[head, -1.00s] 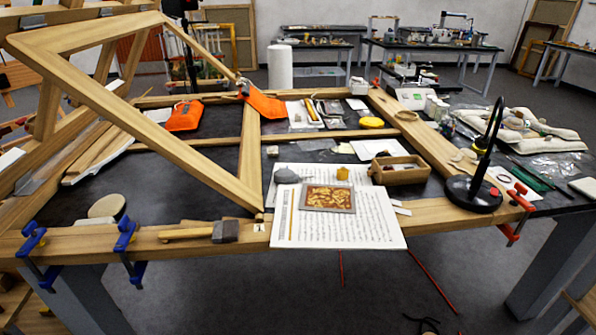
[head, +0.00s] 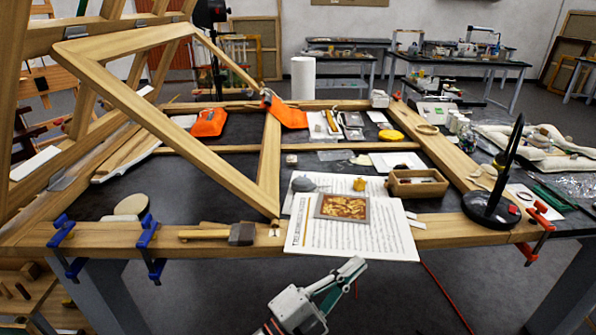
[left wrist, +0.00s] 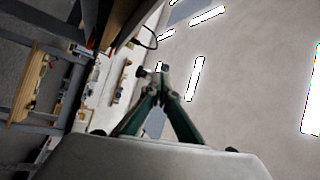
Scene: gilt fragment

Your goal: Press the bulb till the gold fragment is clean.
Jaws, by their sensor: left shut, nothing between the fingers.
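The gold fragment (head: 343,207) is a dark panel with gold relief and a grey border. It lies flat on the upper part of a printed sheet (head: 350,243) in the head view. A small grey bulb-like object (head: 303,184) rests just left of and behind it; I take this for the bulb. My left gripper (head: 353,268) is in front of the table's wooden front rail, short of the sheet and fragment. It is shut and empty. Its green-sided fingers (left wrist: 160,72) meet at the tips in the left wrist view, facing wall and ceiling lights. My right gripper is not in view.
A small yellow object (head: 360,184) stands behind the fragment, and a wooden box (head: 418,183) to its right. A black lamp (head: 492,208) stands further right. A hammer (head: 240,234) lies on the rail to the left. A wooden beam frame (head: 170,130) rises at the left.

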